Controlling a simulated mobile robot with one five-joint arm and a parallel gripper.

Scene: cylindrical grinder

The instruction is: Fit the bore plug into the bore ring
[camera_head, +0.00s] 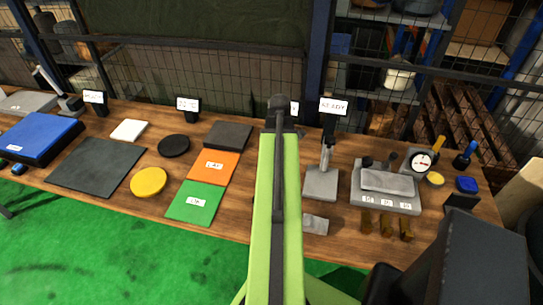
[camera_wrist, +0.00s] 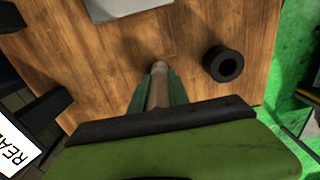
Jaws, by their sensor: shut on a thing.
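In the wrist view, my gripper (camera_wrist: 158,88) is shut on a slim greyish-tan cylinder, the bore plug (camera_wrist: 158,94). Its rounded end shows between the two green fingers; the rest is hidden by the gripper body. The bore ring (camera_wrist: 223,64) is a short black cylinder with a round hole, standing on the wooden bench to the right of the plug. The plug and ring are apart. In the head view, my green arm hides the gripper, and I cannot make out the plug or ring there.
The wooden bench (camera_head: 105,196) carries a green mat (camera_head: 192,207), an orange mat (camera_head: 230,169), a yellow disc (camera_head: 148,182) and a black disc (camera_head: 173,146). To the right are a grey stand (camera_head: 321,184), several brass blocks and a dial gauge (camera_head: 421,162). Bare wood surrounds the ring.

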